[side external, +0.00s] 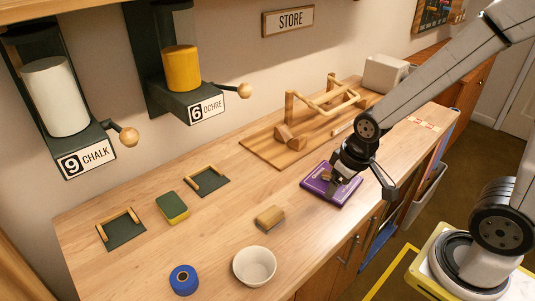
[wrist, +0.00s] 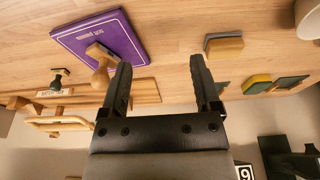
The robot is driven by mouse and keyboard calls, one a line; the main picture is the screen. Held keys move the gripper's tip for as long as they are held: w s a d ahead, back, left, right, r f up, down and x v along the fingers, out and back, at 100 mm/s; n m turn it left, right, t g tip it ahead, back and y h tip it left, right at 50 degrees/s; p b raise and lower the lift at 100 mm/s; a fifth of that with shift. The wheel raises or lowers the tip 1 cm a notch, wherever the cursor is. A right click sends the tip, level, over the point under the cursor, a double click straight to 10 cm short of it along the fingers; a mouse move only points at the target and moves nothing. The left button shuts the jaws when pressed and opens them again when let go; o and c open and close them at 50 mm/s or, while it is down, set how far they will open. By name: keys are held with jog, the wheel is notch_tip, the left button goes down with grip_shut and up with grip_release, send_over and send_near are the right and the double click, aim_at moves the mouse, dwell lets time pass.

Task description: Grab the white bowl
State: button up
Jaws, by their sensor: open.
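The white bowl (side external: 254,266) stands upright on the wooden counter near its front edge, in the lower middle of the side external view. It looks empty. In the wrist view only part of the bowl (wrist: 309,20) shows, cut off at the top right corner. My gripper (side external: 334,187) is above the purple pad, well to the right of the bowl and apart from it. In the wrist view my gripper (wrist: 160,62) is open, with bare counter between its two fingers and nothing held.
The purple pad (side external: 317,192) has a wooden-handled stamp (wrist: 101,62) on it. A wooden block (side external: 270,217) lies between pad and bowl. A blue roll (side external: 184,280) stands left of the bowl. A green-topped sponge (side external: 172,207) and the wooden rack (side external: 283,135) are farther back.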

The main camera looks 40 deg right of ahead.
jog(key=shift+c, duration=0.9)
jog(key=s+a+f+m+g+y, duration=0.5)
jog(key=s+a+m+g+y, duration=0.1)
jog(key=s+a, duration=0.25)
jog(key=w+a+m+t+y, duration=0.1)
jog(key=a+m+y, duration=0.1)
jog(key=m, duration=0.1)
jog(key=w+a+m+t+y, duration=0.2)
jog(key=a+m+y, duration=0.1)
jog(key=w+a+f+m+t+y, duration=0.1)
jog(key=w+a+m+t+y, duration=0.1)
jog(key=m, duration=0.1)
jog(key=shift+a, duration=0.35)
jog(key=shift+w+f+m+t+y, duration=0.15)
jog(key=shift+w+m+t+y, duration=0.15)
jog(key=shift+w+m+t, duration=0.25)
